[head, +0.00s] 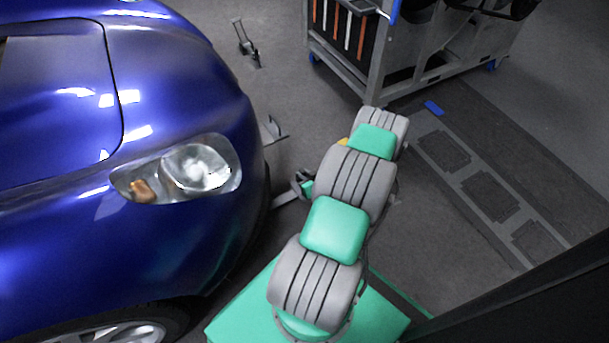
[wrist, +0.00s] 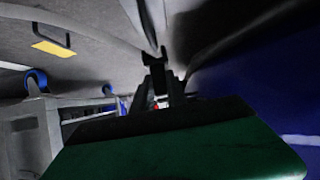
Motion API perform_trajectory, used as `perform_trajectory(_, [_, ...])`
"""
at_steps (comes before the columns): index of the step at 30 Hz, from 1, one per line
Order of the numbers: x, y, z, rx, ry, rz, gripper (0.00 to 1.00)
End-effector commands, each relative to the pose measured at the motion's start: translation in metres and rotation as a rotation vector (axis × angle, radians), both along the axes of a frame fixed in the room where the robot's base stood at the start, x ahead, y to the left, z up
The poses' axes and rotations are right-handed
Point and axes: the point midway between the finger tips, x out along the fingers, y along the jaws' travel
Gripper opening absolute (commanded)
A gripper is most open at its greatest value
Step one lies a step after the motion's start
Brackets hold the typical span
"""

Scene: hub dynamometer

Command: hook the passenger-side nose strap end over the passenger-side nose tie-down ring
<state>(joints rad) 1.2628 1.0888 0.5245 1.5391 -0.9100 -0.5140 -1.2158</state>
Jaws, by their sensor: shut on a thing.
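My gripper (head: 303,184) is low at the car's nose, just right of the headlight, partly hidden by my own arm. In the wrist view the dark fingers (wrist: 161,82) are closed together on a narrow piece, which I take to be the strap end. A pale grey strap (head: 284,199) runs from the gripper to the left, under the car's nose. A thin strap-like strip (wrist: 150,25) also leads away above the fingers in the wrist view. A small grey bracket (head: 274,130) stands on the floor beside the bumper; I cannot tell whether it carries the tie-down ring.
The blue car (head: 60,235) fills the left side. A dark floor fitting (head: 245,45) lies beyond the nose. A wheeled metal cart (head: 375,75) stands at the back right. Vented floor plates (head: 490,195) lie to the right. The floor between car and cart is mostly clear.

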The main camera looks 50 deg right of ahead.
Motion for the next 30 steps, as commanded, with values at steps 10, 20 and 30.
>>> perform_trajectory(10, [0.000,-0.001,-0.012,-0.001,-0.001,-0.001,0.00])
perform_trajectory(20, [0.000,-0.001,-0.021,-0.002,-0.001,0.000,0.00])
perform_trajectory(30, [0.000,-0.001,-0.024,-0.002,-0.001,0.000,0.22])
